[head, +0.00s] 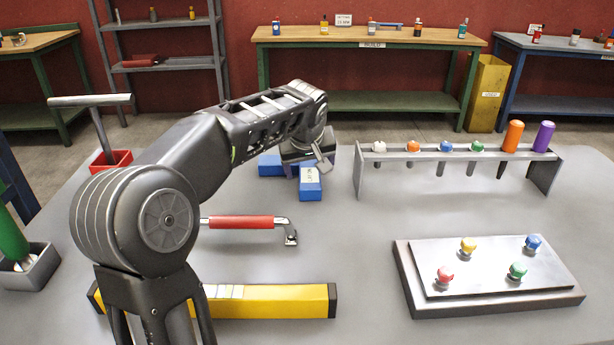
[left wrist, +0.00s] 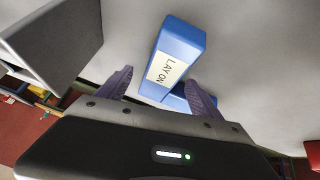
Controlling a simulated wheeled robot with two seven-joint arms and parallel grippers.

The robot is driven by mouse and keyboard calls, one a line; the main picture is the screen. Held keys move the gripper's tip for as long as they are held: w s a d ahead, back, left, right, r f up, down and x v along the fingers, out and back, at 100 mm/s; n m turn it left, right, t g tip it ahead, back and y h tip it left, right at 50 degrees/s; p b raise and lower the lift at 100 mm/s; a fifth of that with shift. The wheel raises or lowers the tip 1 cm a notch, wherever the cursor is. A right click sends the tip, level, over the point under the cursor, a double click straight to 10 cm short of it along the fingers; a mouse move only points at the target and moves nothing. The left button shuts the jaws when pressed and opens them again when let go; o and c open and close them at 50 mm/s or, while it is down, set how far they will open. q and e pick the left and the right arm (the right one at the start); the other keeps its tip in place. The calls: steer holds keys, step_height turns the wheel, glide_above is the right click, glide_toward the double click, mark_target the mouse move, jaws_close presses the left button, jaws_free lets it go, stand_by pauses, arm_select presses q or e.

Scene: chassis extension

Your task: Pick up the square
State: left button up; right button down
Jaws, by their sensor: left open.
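No thing in view is clearly marked as the square, and I cannot tell which one it is. My left gripper (head: 318,163) is over the blue blocks (head: 311,187) in the middle of the table. In the left wrist view, my open left gripper (left wrist: 159,92) has its fingers apart, with a blue block labelled "LAY ON" (left wrist: 182,44) showing between and beyond them. I cannot tell whether they touch. More blue shows behind the labelled block. A grey T-shaped tool (head: 92,101) stands in a red holder (head: 112,162) at the left. My right gripper is out of view.
A grey rack (head: 460,156) with several coloured handles stands at right. A grey board (head: 492,262) with coloured knobs lies before it. A red-handled tool (head: 240,222) and a yellow bar (head: 270,300) lie in front. A green handle (head: 12,238) stands in a box at left.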

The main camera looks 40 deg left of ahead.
arm_select(q)
steer(key=shift+w+a+f, duration=0.2)
steer(key=shift+w+f, duration=0.05)
steer(key=shift+f, duration=0.25)
steer(key=shift+c, duration=0.3)
jaws_close()
stand_by(0.5)
steer(key=shift+r, duration=0.1)
